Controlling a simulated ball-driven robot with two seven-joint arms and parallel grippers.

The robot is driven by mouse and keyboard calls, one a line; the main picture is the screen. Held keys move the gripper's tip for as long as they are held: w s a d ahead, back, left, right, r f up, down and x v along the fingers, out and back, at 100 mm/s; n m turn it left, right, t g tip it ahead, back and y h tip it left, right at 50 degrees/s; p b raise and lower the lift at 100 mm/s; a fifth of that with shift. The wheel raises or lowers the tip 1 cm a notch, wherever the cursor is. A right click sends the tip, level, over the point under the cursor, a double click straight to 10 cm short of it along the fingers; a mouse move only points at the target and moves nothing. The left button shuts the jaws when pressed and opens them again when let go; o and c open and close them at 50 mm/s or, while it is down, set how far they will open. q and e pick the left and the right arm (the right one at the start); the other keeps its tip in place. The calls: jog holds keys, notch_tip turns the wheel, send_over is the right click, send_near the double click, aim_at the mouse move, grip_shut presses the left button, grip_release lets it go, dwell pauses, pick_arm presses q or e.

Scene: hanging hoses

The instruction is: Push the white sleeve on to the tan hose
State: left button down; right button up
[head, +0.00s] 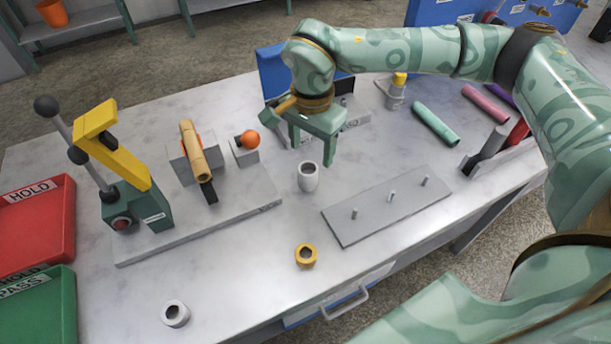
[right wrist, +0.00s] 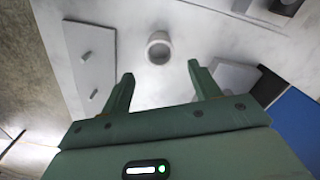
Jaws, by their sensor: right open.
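The white sleeve (head: 308,178) stands upright on the table, its round dark opening facing up. The tan hose (head: 193,150) lies in a grey block holder with orange at its sides, left of the sleeve; a dark piece is at its near end. My right gripper (head: 312,151) is open and empty, pointing down just above and behind the sleeve. In the right wrist view, the sleeve (right wrist: 159,48) shows beyond the gap between the open fingertips (right wrist: 160,72), apart from them. My left gripper is not in view.
A yellow-handled lever press (head: 125,160) stands left of the hose. A yellow ring (head: 305,256) and a grey-white ring (head: 175,314) lie near the front edge. A pegged plate (head: 387,205) lies right. Red (head: 68,225) and green (head: 70,310) trays are at left.

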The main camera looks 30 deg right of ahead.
aim_at(310, 173)
notch_tip(310, 173, down, 2)
jog(key=shift+w+f, duration=0.1)
jog(key=shift+f+b, duration=0.35)
jog(key=shift+f, duration=0.15)
notch_tip(310, 173, down, 5)
jog(key=shift+f+b, duration=0.15)
jog(key=shift+b, duration=1)
jog(key=c, duration=1.1)
jog(key=shift+c, duration=0.2)
